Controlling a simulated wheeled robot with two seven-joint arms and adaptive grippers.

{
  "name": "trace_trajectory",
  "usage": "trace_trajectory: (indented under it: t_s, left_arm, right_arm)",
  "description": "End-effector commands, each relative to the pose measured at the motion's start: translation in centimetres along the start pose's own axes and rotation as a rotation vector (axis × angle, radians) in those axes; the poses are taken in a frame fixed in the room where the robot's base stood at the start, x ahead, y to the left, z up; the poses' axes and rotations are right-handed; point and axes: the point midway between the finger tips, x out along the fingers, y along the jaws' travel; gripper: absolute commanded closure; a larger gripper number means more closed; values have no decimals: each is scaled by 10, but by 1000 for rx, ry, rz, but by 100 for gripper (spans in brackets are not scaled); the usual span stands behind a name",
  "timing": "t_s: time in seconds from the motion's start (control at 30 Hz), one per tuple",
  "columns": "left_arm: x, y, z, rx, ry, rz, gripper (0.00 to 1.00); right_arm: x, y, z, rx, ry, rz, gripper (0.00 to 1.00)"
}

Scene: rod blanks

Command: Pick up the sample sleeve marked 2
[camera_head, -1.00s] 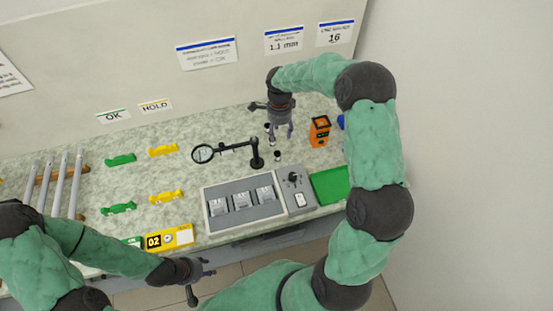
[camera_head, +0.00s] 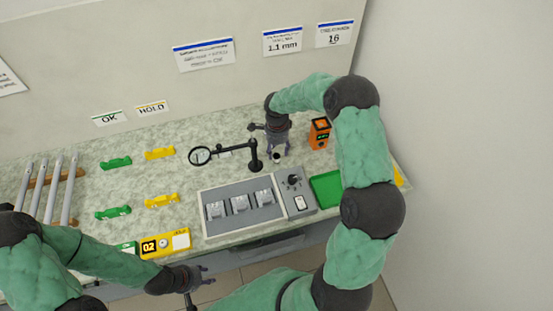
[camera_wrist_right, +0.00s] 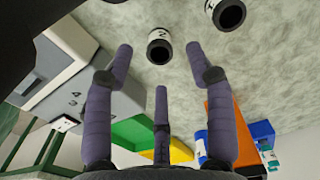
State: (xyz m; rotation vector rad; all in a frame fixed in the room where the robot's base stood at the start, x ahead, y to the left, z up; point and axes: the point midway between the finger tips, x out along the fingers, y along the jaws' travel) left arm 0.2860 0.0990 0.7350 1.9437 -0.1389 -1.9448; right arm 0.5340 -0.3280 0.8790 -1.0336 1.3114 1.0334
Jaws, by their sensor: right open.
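In the right wrist view, a small white sleeve (camera_wrist_right: 160,36) with a dark open end and a sideways mark that looks like a 2 stands on the bench, just beyond and between my fingertips. A second sleeve (camera_wrist_right: 213,7) with a partly cut-off mark is at the top edge, right of it. My right gripper (camera_wrist_right: 157,62) is open and empty, pointing at the marked sleeve without visible contact. In the head view, my right gripper (camera_head: 277,150) is low over the bench, with one sleeve (camera_head: 276,158) showing by its fingers. My left gripper (camera_head: 203,278) is open and empty at the bench's front.
A magnifier stand (camera_head: 254,155) is close left of my right gripper. An orange device (camera_head: 319,133) is to its right. A grey tray unit (camera_head: 240,222), a control box (camera_head: 297,200) and a green tray (camera_head: 326,188) lie in front. Metal rods (camera_head: 52,190) rest at left.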

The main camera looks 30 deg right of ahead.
Motion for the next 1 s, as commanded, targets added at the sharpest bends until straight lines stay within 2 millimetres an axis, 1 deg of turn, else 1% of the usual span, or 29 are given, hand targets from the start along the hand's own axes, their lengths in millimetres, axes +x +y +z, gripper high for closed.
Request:
trace_trajectory:
  t_s: [0.03,0.1,0.2,0.43,0.47,0.5,0.57,0.6,0.67,1.0]
  left_arm:
    - [3,-1,0,0,0,0,60]
    - [5,-2,0,0,0,0,60]
    - [6,-2,0,0,0,0,60]
    - [6,-2,0,0,0,0,60]
    - [6,-2,0,0,0,0,60]
    - [6,-2,0,0,0,0,60]
    - [6,-2,0,0,0,0,60]
    - [6,-2,0,0,0,0,60]
    - [6,-2,0,0,0,0,60]
    - [6,-2,0,0,0,0,60]
  right_arm:
    - [10,0,1,-1,0,3,45]
    - [20,0,2,0,0,2,45]
    - [30,0,1,1,0,1,45]
    - [31,0,1,0,0,0,45]
    - [31,0,1,0,0,0,51]
    - [31,0,1,0,0,0,62]
    - [31,0,1,0,0,0,76]
    - [31,0,1,0,0,0,85]
    - [31,0,1,0,0,0,87]
    - [30,0,1,0,0,0,87]
